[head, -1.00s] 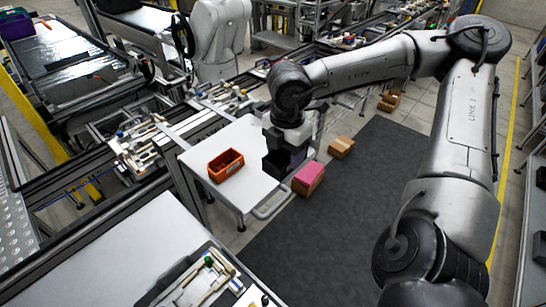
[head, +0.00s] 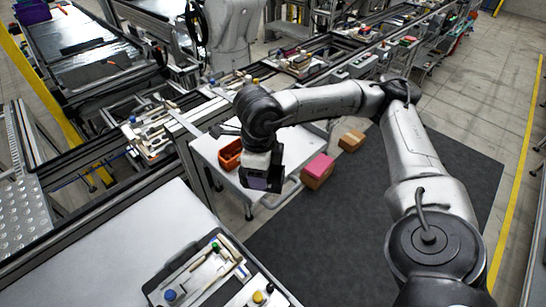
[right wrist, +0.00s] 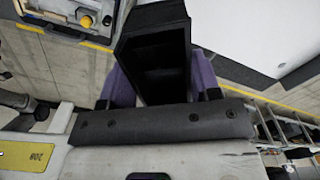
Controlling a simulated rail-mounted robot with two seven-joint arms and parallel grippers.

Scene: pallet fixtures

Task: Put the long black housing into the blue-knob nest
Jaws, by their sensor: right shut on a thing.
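My right gripper (head: 260,182) is at the right edge of the small white table in the head view, pointing down. In the right wrist view its purple fingers (right wrist: 160,88) are shut on the long black housing (right wrist: 155,45), a dark, hollow, box-like piece that extends away from the gripper. In the head view the housing cannot be told apart clearly from the dark gripper. A blue knob (head: 170,295) shows on the fixture tray (head: 152,286) at the bottom. Another blue knob (head: 133,120) shows on a pallet on the conveyor at left. My left gripper is not in view.
An orange bin (head: 230,155) stands on the small white table (head: 207,150), close left of the gripper. A pink-topped box (head: 318,168) and a brown box (head: 352,140) stand on the dark mat (head: 330,235).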

